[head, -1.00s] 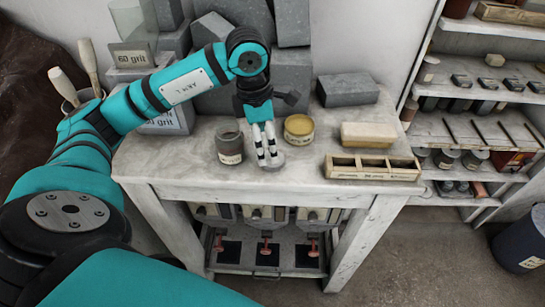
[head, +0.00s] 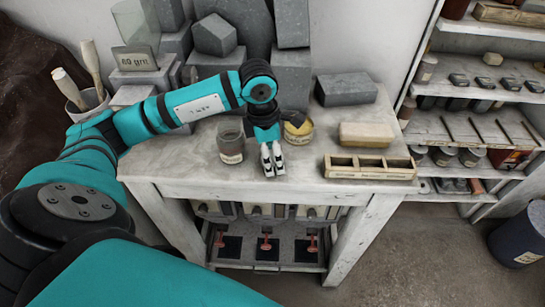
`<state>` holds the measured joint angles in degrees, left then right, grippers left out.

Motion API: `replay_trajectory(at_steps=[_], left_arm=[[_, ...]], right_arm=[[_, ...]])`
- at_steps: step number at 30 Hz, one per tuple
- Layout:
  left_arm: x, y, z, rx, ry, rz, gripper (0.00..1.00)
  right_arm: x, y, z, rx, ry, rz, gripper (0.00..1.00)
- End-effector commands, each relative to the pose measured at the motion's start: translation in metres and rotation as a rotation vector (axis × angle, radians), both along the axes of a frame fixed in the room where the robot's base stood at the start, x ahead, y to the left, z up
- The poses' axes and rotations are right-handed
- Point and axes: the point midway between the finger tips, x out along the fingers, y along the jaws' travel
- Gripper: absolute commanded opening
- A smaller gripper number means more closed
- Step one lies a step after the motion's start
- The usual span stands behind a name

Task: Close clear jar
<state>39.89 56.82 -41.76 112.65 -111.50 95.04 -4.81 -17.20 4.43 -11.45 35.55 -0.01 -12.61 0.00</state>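The clear jar (head: 231,142) stands upright on the worktable, with greyish contents and a pale label low on its front. I cannot make out a lid on it. My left gripper (head: 272,160) is just right of the jar and apart from it, pointing down with its pale fingertips low near the tabletop. The fingertips are close together; whether they are shut or hold something is too small to tell. A separate lid is not clearly visible and may be hidden by the fingers. My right gripper is not in view.
A yellowish round tin (head: 298,131) stands behind my gripper, partly hidden. A pale block (head: 366,134) and a wooden divided tray (head: 369,168) lie to the right. Grey stone blocks (head: 346,89) line the back. The table's front edge is clear.

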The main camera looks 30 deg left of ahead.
Motion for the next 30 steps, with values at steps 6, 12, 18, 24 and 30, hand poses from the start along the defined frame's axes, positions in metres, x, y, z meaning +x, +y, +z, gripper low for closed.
replay_trajectory(at_steps=[6,12,18,24,30], left_arm=[[0.000,0.000,0.000,0.000,0.000,0.000,0.39],[0.000,0.000,0.000,0.000,0.000,0.000,0.39],[0.000,0.000,0.007,0.001,-0.001,0.000,0.39],[0.000,0.000,0.031,0.001,-0.002,-0.001,0.39],[-0.021,-0.019,0.038,0.001,0.001,-0.007,0.39]], right_arm=[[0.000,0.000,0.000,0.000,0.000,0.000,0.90],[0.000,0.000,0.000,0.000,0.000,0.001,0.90],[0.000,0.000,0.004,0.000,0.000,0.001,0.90],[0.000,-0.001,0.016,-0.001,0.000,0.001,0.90],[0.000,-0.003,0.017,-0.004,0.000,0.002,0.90]])
